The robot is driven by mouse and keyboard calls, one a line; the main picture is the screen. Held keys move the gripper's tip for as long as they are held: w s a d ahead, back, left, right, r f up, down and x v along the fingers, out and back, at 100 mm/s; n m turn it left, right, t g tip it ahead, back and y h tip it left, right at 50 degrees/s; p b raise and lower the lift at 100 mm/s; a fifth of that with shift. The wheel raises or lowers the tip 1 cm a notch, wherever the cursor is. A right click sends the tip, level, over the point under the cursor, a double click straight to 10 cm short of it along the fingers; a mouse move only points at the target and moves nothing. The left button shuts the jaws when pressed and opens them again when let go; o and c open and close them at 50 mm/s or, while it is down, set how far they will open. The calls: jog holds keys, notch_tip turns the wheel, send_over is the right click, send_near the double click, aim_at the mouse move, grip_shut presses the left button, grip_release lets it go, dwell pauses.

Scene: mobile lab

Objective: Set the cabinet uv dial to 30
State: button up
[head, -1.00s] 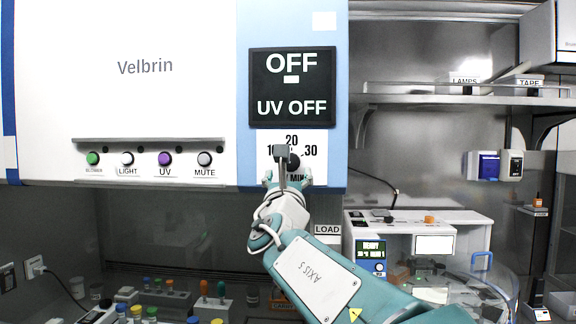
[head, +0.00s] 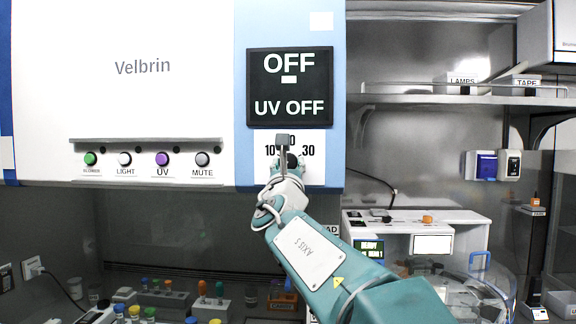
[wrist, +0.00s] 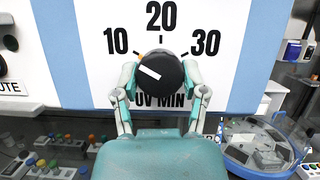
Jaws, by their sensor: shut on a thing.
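The UV dial (wrist: 168,84) is a round black knob with a white pointer mark. It sits on a white scale plate (wrist: 95,14) printed 10, 20, 30 and "UV MIN". The pointer mark slants to the upper left, roughly toward the 10 side. My gripper (wrist: 161,80) has one finger on each side of the knob and is shut on it. In the head view the dial (head: 292,160) is partly hidden by my gripper (head: 289,171). The display (head: 290,88) above it reads "OFF" and "UV OFF".
Left of the dial on the cabinet is a row of buttons, including the purple UV button (head: 162,159) and the MUTE button (head: 202,159). Below are tube racks (head: 160,298). A benchtop device (head: 415,232) stands at the lower right.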

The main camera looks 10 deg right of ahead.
jog(key=shift+m+h, duration=0.4)
jog(key=shift+m, duration=0.2)
jog(key=m+g+h, duration=0.1)
jog(key=m, duration=0.2)
jog(key=m+g+h, duration=0.1)
jog(key=m+h, duration=0.1)
jog(key=m, duration=0.1)
jog(key=shift+w+a+m, duration=0.1)
jog(key=shift+a+m, duration=0.05)
jog(key=shift+m, duration=0.25)
jog(key=m+g+h, duration=0.1)
jog(key=m, duration=0.3)
jog(key=m+g+h, duration=0.1)
jog(key=m+g, duration=0.1)
jog(key=m, duration=0.2)
jog(key=m+g, duration=0.1)
jog(key=m, duration=0.2)
jog(key=m+g, duration=0.1)
jog(key=m, duration=0.3)
jog(key=shift+g, duration=0.3)
jog(key=m+y, duration=0.1)
jog(key=m, duration=0.1)
jog(key=m+g+y, duration=0.1)
jog(key=m, duration=0.2)
jog(key=shift+w+f+g, duration=0.1)
jog(key=shift+g, duration=0.2)
jog(key=o, duration=1.1)
jog(key=shift+o, duration=0.2)
